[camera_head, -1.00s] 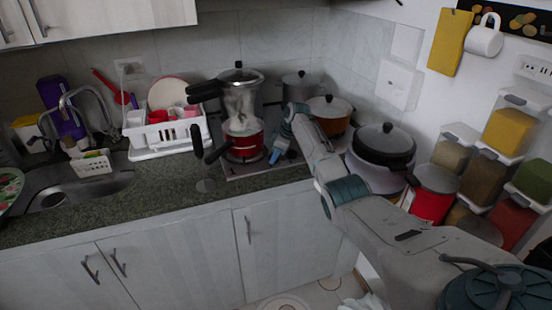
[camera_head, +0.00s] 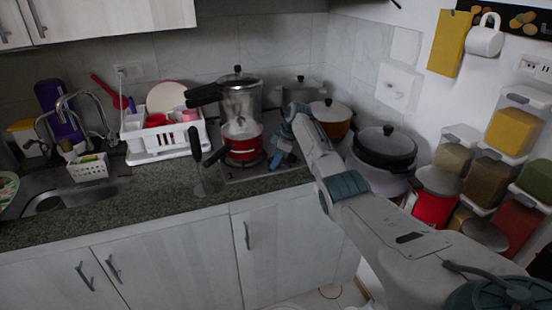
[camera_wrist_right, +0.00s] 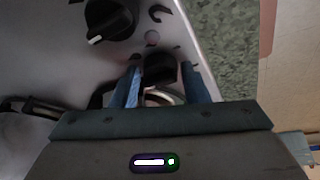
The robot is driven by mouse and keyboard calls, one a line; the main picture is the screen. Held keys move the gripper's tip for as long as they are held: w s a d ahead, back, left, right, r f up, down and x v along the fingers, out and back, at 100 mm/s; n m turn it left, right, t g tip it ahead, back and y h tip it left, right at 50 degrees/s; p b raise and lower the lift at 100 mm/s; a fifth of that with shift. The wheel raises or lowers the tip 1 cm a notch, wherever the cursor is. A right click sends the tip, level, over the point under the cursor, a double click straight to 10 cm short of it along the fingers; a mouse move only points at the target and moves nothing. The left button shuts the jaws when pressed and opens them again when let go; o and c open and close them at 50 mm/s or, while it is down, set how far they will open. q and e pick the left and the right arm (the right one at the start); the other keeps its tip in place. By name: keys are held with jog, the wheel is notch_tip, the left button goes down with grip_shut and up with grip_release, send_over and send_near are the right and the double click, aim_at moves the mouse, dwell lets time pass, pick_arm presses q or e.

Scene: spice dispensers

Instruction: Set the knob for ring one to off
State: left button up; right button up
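The grey stove (camera_head: 236,172) stands on the counter, with dark knobs along its front edge. In the right wrist view, one black knob (camera_wrist_right: 161,70) lies between the blue fingers of my right gripper (camera_wrist_right: 163,88). The fingers stand apart on either side of it, and a gap seems to show. Another black knob (camera_wrist_right: 110,18) with a white pointer mark is at the upper left, outside the fingers. In the head view, my right gripper (camera_head: 279,158) is at the stove's front right; its fingertips are small there. I cannot tell which knob belongs to ring one. My left gripper is not in view.
A red saucepan (camera_head: 243,148) and a steel pressure cooker (camera_head: 240,100) stand on the stove. An orange pot (camera_head: 331,117) is beside my right arm. A black-lidded cooker (camera_head: 385,147) and a red canister (camera_head: 436,195) are to the right. Bare counter (camera_head: 150,195) lies to the left.

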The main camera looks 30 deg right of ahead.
jog(key=b+v, duration=0.2)
jog(key=v, duration=0.8)
jog(key=shift+r, duration=0.4)
jog(key=shift+s, duration=0.1)
